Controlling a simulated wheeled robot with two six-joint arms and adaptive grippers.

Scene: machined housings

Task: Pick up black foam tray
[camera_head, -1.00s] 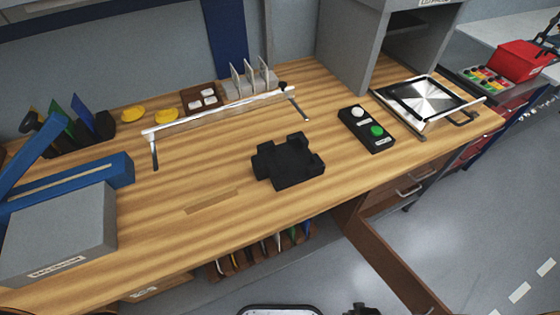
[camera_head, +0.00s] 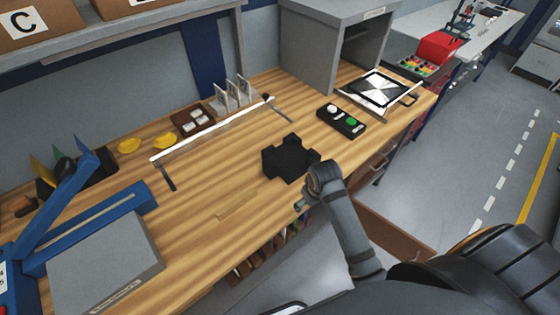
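The black foam tray (camera_head: 287,158) lies on the wooden workbench near its front edge, in the middle of the head view. It is a dark block with a notched outline. My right arm comes in from the lower right. My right gripper (camera_head: 304,201) is by the bench's front edge, just in front of the tray in the picture. Its fingers are small and mostly hidden by the wrist, so I cannot tell whether they are open. I see nothing held in it. My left gripper is not in view.
A white rail (camera_head: 214,128) on legs stands behind the tray. A black button box (camera_head: 341,121) lies to its right, before a metal plate fixture (camera_head: 380,90). The wood left of the tray is clear.

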